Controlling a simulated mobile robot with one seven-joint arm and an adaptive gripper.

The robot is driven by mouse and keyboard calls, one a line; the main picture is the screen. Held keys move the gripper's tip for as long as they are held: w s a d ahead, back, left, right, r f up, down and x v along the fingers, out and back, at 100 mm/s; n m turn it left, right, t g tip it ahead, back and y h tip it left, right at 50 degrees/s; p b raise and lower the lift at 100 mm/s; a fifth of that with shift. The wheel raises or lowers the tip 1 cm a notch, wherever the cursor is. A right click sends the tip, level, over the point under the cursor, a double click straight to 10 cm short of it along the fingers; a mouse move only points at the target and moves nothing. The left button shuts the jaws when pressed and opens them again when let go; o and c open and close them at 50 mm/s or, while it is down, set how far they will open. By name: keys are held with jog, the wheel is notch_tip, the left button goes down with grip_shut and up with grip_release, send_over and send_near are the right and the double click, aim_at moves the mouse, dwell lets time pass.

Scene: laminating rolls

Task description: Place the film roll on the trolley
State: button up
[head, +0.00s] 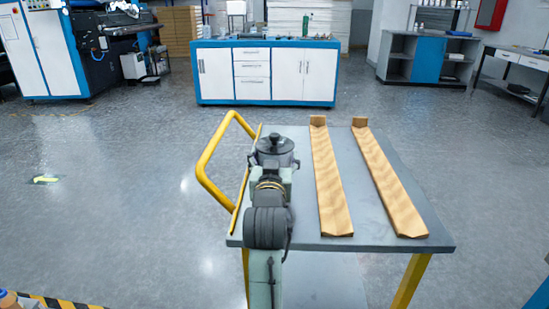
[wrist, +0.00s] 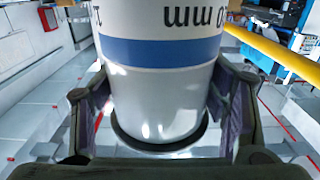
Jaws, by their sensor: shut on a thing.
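The film roll (wrist: 160,85) is a white cylinder with a blue band and dark upside-down lettering that includes "mm". In the wrist view it stands between the two fingers of my gripper (wrist: 165,112), which is shut on it. A dark rim shows at its near end. In the head view the roll is hidden by my wrist and arm. The trolley (head: 372,215) has a grey top and a yellow handle. Two long wooden rails (head: 328,180) (head: 385,180) lie on it. My arm overlaps its left side near the handle; I cannot tell the height above the top.
The yellow handle (head: 204,160) curves up beside my arm at the trolley's left. A blue and white cabinet (head: 265,75) stands beyond, with a machine (head: 110,40) at the left and a bench (head: 515,60) at the right. The floor around the trolley is clear.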

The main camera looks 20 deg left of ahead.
jog(key=shift+f, duration=0.15)
jog(key=o, duration=1.4)
jog(key=shift+o, duration=0.2)
